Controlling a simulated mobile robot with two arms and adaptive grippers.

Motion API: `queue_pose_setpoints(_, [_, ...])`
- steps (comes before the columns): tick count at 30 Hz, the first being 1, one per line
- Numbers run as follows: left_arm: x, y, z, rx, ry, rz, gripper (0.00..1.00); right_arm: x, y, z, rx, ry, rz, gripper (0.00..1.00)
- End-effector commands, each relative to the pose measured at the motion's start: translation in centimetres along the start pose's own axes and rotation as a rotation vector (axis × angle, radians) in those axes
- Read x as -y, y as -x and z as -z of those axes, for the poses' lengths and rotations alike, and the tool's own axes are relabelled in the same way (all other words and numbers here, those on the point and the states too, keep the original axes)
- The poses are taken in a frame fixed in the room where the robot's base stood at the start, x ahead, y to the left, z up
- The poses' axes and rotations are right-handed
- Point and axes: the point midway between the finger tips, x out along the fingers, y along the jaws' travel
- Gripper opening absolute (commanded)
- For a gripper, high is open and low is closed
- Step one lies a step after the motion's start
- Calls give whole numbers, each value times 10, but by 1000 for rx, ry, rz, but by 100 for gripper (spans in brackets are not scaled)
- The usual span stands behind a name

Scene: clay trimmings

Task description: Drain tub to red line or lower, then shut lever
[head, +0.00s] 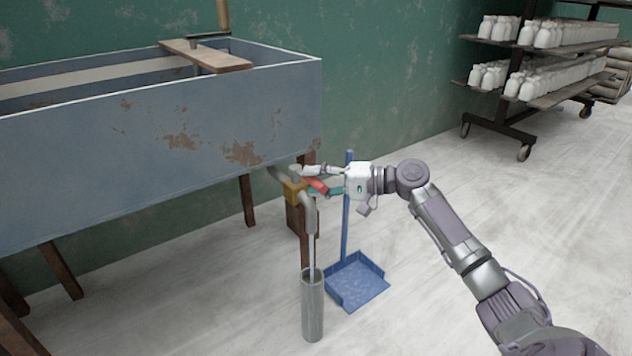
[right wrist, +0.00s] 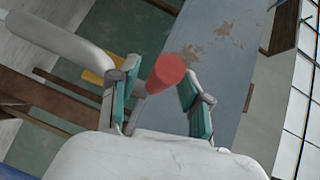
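The grey-blue tub (head: 150,140) stands on wooden legs at the left. Its red line and water level cannot be seen. A bent drain pipe (head: 310,219) with a brass valve (head: 294,190) comes out below its right end. A thin pale stream runs from the pipe into a grey cylinder (head: 312,308) on the floor. The red lever (head: 318,186) sits at the valve; its round red end (right wrist: 168,70) shows in the right wrist view. My right gripper (head: 316,181) is open, its teal-padded fingers (right wrist: 158,92) on either side of the lever, with gaps visible. My left gripper is out of view.
A blue dustpan (head: 356,283) with an upright handle stands just right of the cylinder, below my right gripper. A board (head: 207,56) lies across the tub's rim. A wheeled rack (head: 510,125) of white bottles is at the back right. The floor between is clear.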

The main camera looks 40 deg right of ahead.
Motion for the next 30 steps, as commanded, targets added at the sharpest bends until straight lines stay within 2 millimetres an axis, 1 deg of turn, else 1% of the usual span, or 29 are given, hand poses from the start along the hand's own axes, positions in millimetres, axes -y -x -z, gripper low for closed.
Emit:
queue_pose_setpoints(5, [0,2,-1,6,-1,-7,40,-1,0,-1,3,-1,-1,48])
queue_pose_setpoints(8, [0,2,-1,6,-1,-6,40,-1,4,-1,3,-1,-2,48])
queue_pose_setpoints(11, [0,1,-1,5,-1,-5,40,-2,17,-1,3,-2,-4,48])
queue_pose_setpoints(14, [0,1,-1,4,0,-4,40,-2,37,-1,2,-3,-4,48])
queue_pose_setpoints(18, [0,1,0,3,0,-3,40,-2,68,-1,2,-3,-4,48])
queue_pose_setpoints(22, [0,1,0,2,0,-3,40,-1,93,0,0,-1,-2,48])
queue_pose_setpoints(24, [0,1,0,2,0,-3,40,-1,103,0,1,-1,-2,48])
queue_pose_setpoints(27, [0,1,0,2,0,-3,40,-1,114,0,2,-1,-2,48])
queue_pose_setpoints(30, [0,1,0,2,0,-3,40,-1,119,0,1,-1,-1,48])
